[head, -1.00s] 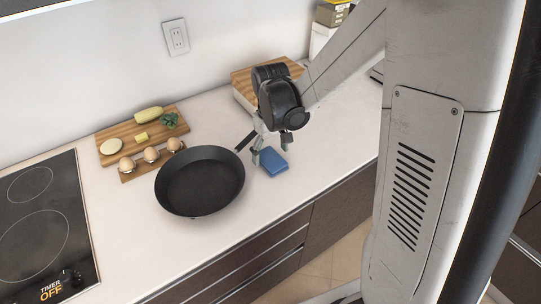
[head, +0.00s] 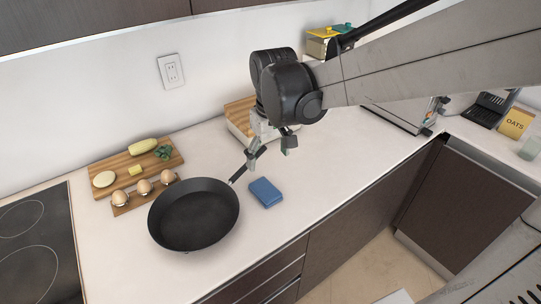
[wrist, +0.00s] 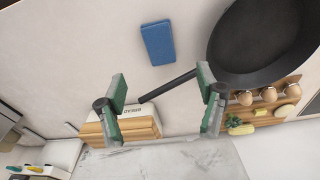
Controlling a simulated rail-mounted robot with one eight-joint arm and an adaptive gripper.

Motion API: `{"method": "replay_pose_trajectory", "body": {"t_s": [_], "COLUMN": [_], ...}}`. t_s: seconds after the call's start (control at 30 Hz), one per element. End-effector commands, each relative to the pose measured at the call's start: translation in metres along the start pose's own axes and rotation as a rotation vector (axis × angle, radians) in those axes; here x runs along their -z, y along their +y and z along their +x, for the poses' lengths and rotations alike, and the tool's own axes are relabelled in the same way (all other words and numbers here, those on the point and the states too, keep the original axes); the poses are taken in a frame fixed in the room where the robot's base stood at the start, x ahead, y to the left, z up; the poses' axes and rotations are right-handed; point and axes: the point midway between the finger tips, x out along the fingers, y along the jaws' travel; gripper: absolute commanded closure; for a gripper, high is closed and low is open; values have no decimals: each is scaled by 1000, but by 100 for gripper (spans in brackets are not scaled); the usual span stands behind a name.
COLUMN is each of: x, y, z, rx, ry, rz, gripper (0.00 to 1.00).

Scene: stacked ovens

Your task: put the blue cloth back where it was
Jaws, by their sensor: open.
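The blue cloth (head: 266,192), a small folded block, lies flat on the white counter just right of the frying pan. It also shows in the wrist view (wrist: 158,43), beyond my fingertips. My gripper (head: 270,152) is open and empty. It hangs above the counter, behind the cloth and near the pan's handle, apart from the cloth. In the wrist view my gripper (wrist: 162,95) has its green-padded fingers spread wide, with the pan handle showing between them.
The black frying pan (head: 194,214) stands left of the cloth, its handle pointing to the cloth's back side. The counter right of the cloth (head: 330,170) is clear.

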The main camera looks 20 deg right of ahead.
Motion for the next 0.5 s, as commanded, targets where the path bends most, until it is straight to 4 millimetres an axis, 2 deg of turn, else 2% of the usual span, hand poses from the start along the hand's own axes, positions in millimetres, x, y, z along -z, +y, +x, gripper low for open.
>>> {"method": "replay_pose_trajectory", "body": {"t_s": [0.03,0.2,0.5], "x": [-10,-37,-85], "y": [-2,-7,-17], "z": [-9,-31,-55], "rx": [-5,-23,-43], "ry": [27,128,306], "rz": [11,53,125], "gripper": [30,30,30]}}
